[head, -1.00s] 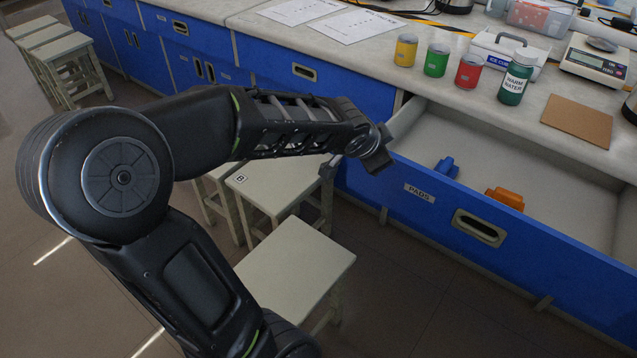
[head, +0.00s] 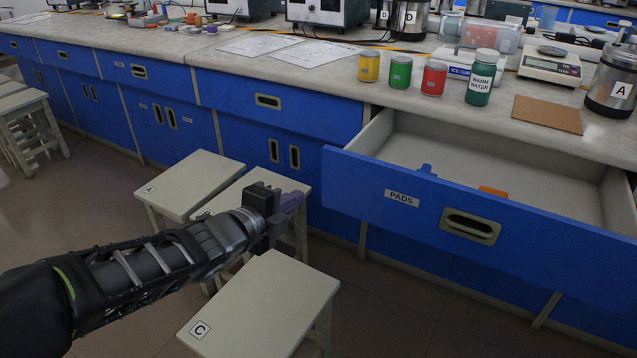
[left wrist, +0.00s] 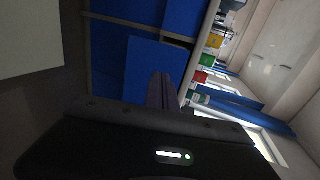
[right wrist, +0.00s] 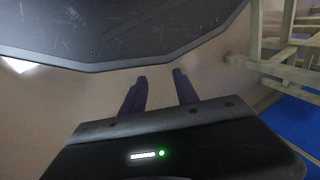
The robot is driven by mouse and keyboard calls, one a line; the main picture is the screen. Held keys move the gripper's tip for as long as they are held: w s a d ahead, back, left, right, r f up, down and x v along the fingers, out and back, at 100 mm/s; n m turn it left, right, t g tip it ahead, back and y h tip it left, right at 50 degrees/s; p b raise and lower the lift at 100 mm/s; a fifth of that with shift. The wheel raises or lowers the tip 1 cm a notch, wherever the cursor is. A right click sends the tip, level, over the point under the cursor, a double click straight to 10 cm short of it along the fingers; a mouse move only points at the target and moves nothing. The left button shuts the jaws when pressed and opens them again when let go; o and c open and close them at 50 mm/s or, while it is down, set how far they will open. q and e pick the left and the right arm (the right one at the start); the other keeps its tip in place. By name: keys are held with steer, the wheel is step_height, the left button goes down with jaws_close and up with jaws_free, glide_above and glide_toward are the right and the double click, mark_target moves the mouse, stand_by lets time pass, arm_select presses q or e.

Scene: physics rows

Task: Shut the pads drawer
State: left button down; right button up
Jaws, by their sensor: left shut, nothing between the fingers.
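The pads drawer (head: 420,208) is pulled out from the bench in the head view, its blue front labelled PADS, with a recessed grey handle (head: 471,226). Inside lie a blue object (head: 427,169) and an orange object (head: 492,191), both partly hidden by the front. My left gripper (head: 292,200) is shut and empty, over the stools to the left of the drawer front and apart from it. It also shows in the left wrist view (left wrist: 160,90). My right gripper (right wrist: 160,92) shows only in its own wrist view, with its two fingers apart and nothing between them.
Stools stand below my left arm, one marked C (head: 262,300) and one marked A (head: 190,183). Floor before the drawer is clear.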

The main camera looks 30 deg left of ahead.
mark_target(334, 174)
steer(key=shift+r, duration=0.15)
